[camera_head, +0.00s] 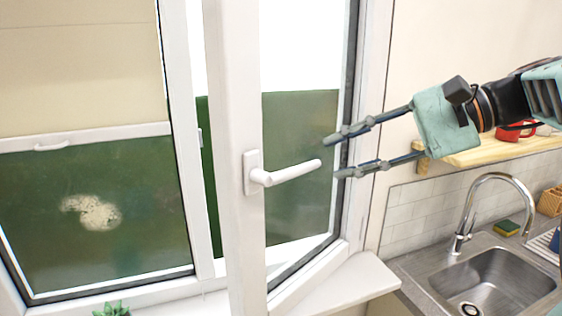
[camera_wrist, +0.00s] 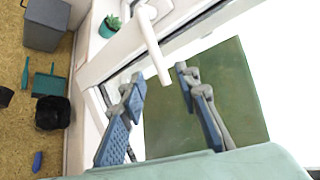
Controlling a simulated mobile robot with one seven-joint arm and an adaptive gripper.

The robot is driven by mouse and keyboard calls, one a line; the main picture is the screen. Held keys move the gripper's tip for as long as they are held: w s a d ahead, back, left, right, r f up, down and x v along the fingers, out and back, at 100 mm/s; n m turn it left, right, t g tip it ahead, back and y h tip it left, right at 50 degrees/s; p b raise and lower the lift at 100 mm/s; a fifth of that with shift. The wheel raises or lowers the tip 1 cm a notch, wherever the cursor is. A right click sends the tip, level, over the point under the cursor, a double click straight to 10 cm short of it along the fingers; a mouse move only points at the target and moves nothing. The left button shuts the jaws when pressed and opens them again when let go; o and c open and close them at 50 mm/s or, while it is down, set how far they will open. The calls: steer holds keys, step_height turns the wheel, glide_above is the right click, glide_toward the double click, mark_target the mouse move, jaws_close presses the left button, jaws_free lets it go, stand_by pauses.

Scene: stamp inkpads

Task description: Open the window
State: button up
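The window sash (camera_head: 235,120) is a white frame with glass and stands ajar, its handle edge swung out from the fixed frame (camera_head: 372,120). Its white handle (camera_head: 292,173) is turned horizontal and points right; it also shows in the wrist view (camera_wrist: 152,45). My gripper (camera_head: 333,158) is open and empty at the right of the handle. In the wrist view, my two fingers (camera_wrist: 161,82) are spread, with the handle's free end lined up in the gap between them. I see no finger contact with the handle.
A white sill (camera_head: 345,285) runs below the window, with a potted plant (camera_wrist: 110,26) on it. A sink (camera_head: 495,280) with a tall faucet (camera_head: 470,205) lies at the right.

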steer(key=shift+v, duration=2.6)
